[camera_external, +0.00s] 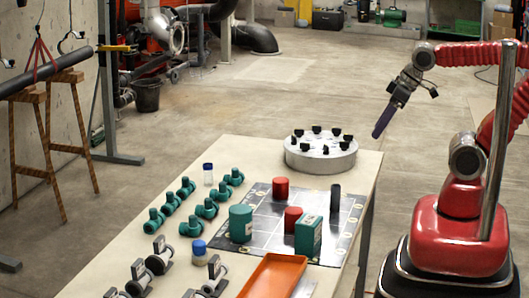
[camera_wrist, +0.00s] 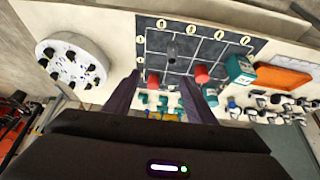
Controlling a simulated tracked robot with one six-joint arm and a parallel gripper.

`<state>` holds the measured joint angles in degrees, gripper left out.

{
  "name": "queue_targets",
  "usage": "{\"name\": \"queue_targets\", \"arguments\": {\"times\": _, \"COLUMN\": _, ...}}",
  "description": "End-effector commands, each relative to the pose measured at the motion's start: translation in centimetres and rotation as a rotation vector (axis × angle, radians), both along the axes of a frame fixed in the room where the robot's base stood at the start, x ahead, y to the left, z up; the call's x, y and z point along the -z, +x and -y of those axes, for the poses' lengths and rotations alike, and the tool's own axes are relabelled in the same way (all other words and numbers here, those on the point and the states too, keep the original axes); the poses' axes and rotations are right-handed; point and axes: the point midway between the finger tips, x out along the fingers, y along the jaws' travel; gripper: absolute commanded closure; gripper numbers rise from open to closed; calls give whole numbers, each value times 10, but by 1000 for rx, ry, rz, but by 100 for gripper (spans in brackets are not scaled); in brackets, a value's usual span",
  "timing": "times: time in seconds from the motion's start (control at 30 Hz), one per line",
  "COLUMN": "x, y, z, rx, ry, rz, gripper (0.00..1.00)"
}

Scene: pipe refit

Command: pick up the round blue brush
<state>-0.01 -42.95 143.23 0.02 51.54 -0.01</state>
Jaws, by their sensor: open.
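A small round piece with a blue top and a pale lower part (camera_external: 198,250) stands on the table, left of the mat's near edge; it may be the round blue brush. A small blue spot (camera_wrist: 233,105) near the green box in the wrist view may be the same piece. A clear bottle with a blue cap (camera_external: 208,175) stands farther back. My gripper (camera_external: 381,126) is open and empty, high beyond the table's right edge, well apart from both blue-topped pieces. In the wrist view, its two purple fingers (camera_wrist: 160,76) are spread with nothing held between them.
A dark gridded mat (camera_external: 262,224) bears red cylinders (camera_external: 281,189), a black post (camera_external: 335,198) and green containers (camera_external: 309,236). A round grey holder (camera_external: 320,156) stands at the back. Several green fittings and dark valves line the left. An orange tray (camera_external: 273,276) lies in front.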

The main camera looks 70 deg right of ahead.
Motion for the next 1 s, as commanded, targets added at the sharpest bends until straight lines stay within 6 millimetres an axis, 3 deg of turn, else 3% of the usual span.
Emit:
{"name": "queue_targets", "arguments": {"times": 0.13, "x": -1, "y": 9, "z": -7, "rx": -18, "ry": 10, "rz": 11, "gripper": 49}}
{"name": "queue_targets", "arguments": {"times": 0.27, "x": -3, "y": 31, "z": -23, "rx": -56, "ry": 33, "rz": 38, "gripper": 49}}
{"name": "queue_targets", "arguments": {"times": 0.6, "x": -6, "y": 113, "z": -95, "rx": -179, "ry": 127, "rz": 162, "gripper": 49}}
{"name": "queue_targets", "arguments": {"times": 1.0, "x": 6, "y": 194, "z": -187, "rx": -258, "ry": 208, "rz": 300, "gripper": 49}}
